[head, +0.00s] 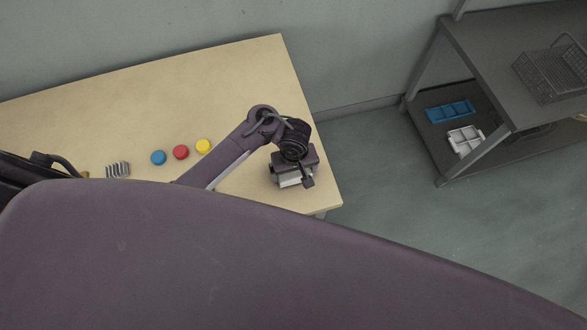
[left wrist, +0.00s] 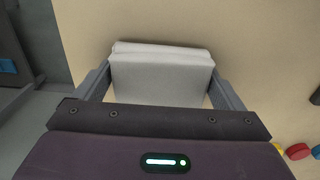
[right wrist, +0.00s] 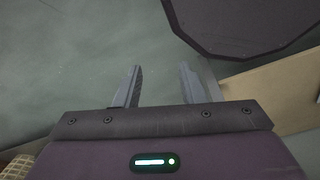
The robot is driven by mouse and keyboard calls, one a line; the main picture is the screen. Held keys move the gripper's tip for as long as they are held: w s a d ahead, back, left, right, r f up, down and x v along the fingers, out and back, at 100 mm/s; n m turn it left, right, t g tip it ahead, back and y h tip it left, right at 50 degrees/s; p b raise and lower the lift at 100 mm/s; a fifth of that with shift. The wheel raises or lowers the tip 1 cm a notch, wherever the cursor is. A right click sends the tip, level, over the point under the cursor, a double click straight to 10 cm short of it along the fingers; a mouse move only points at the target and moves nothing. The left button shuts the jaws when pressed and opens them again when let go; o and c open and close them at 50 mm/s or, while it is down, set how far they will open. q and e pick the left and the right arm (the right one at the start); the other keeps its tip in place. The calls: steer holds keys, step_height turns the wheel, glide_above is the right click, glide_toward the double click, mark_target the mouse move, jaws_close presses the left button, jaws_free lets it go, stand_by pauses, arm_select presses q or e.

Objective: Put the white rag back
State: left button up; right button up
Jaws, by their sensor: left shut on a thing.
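The white rag (left wrist: 160,78) is a folded, pale block between the fingers of my left gripper (left wrist: 162,92) in the left wrist view. The fingers touch its two sides, and the gripper is shut on it. In the head view, my left gripper (head: 296,182) is over the right end of the wooden table (head: 230,80), near its corner, with a bit of the white rag (head: 289,180) showing under it. I cannot tell whether the rag touches the tabletop. My right gripper (right wrist: 157,88) shows in the right wrist view with its fingers apart and nothing between them, above the floor.
Blue (head: 158,157), red (head: 181,152) and yellow (head: 204,146) round pieces lie on the table, with a grey ridged thing (head: 118,169) to their left. A dark shelf unit (head: 480,40) at right holds a wire basket (head: 552,72), a blue tray (head: 450,111) and a white tray (head: 466,141). The table's back is clear.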

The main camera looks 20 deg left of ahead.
arm_select(q)
steer(key=o, duration=0.6)
steer(key=shift+f, duration=0.15)
steer(key=shift+o, duration=0.4)
steer(key=shift+w, duration=0.1)
steer(key=shift+a+r, duration=0.1)
steer(key=shift+r, duration=0.1)
step_height(320, 180, up, 12)
steer(key=p, duration=0.5)
steer(key=shift+p, duration=0.3)
arm_select(e)
steer(key=r, duration=0.2)
steer(key=s+r, duration=0.1)
steer(key=r, duration=0.2)
steer(key=shift+s+r, duration=0.15)
steer(key=shift+r, duration=0.05)
steer(key=shift+d, duration=0.1)
steer(key=shift+s, duration=0.1)
